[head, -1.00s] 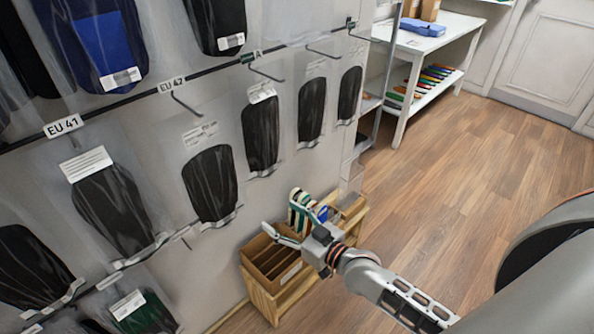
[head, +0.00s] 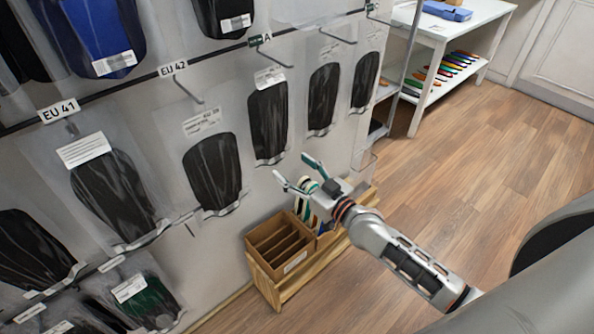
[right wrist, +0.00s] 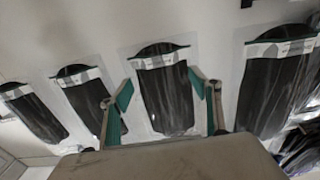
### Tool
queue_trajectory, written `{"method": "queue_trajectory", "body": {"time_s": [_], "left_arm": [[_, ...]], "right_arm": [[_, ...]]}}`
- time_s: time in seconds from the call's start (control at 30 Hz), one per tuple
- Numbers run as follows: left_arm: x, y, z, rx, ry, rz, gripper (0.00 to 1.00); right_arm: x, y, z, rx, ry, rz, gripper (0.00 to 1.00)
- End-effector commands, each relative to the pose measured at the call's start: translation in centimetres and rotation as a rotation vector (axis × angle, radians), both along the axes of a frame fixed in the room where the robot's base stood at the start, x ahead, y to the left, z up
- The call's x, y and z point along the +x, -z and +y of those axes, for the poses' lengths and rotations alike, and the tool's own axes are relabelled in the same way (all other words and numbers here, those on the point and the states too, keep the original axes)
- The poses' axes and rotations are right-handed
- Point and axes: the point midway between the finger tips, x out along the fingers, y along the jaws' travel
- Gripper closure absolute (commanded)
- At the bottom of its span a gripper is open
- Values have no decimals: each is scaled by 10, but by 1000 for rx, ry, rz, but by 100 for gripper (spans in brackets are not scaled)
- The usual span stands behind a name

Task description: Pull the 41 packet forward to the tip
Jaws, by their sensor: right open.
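The EU 41 label (head: 59,111) sits on the rail at the left of the head view. Below it hangs a clear packet (head: 112,195) with a dark insole and a white header label. My right gripper (head: 292,170) is open and empty, well to the right of that packet and in front of the wall. In the right wrist view its two green-tipped fingers (right wrist: 163,100) stand apart, with a dark-insole packet (right wrist: 165,88) beyond and between them. I cannot tell which size that packet is. My left gripper is not in view.
A packet (head: 212,170) hangs under the EU 42 label (head: 172,69), with more packets further right. A wooden crate (head: 262,262) with compartments stands below my right gripper. A white shelf table (head: 437,48) stands at the back. The wooden floor (head: 480,170) at right is clear.

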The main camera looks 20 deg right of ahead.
Motion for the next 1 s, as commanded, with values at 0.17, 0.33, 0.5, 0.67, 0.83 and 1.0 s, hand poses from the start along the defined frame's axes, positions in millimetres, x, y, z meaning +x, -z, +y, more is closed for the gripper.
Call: {"method": "queue_trajectory", "body": {"time_s": [0.17,0.33,0.5,0.67,0.83,1.0], "left_arm": [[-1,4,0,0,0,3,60],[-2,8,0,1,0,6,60],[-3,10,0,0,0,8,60],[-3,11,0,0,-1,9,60],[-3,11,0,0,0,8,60],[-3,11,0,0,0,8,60]], "right_arm": [[25,0,9,2,0,-2,37],[47,1,17,0,0,0,37],[60,1,22,0,0,1,37],[64,0,24,-1,-1,0,37],[64,0,24,-1,-1,0,37],[64,0,24,-1,0,0,69]]}}
